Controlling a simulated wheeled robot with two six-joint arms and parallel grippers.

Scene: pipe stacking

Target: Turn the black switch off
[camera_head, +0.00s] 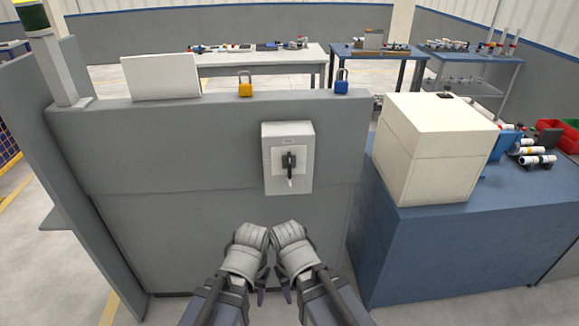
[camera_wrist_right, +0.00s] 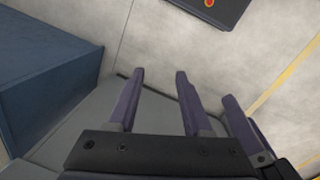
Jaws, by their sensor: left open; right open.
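The black switch (camera_head: 288,161) is a rotary handle on the front of a light grey box (camera_head: 300,131), which is mounted on a grey panel. The handle looks roughly upright. My left gripper (camera_head: 262,297) and my right gripper (camera_head: 287,296) are close side by side below and in front of the box, apart from the switch. Their fingers point down and are partly hidden by my wrists. In the right wrist view, my right gripper (camera_wrist_right: 158,76) is open with nothing between its fingers. The switch does not show there.
The grey panel (camera_head: 150,155) stands in front of me. A yellow padlock (camera_head: 245,89) and a blue padlock (camera_head: 341,87) sit at its top edge. A blue workbench (camera_head: 400,250) with a large cream box (camera_head: 430,150) is at the right. Benches with parts stand behind.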

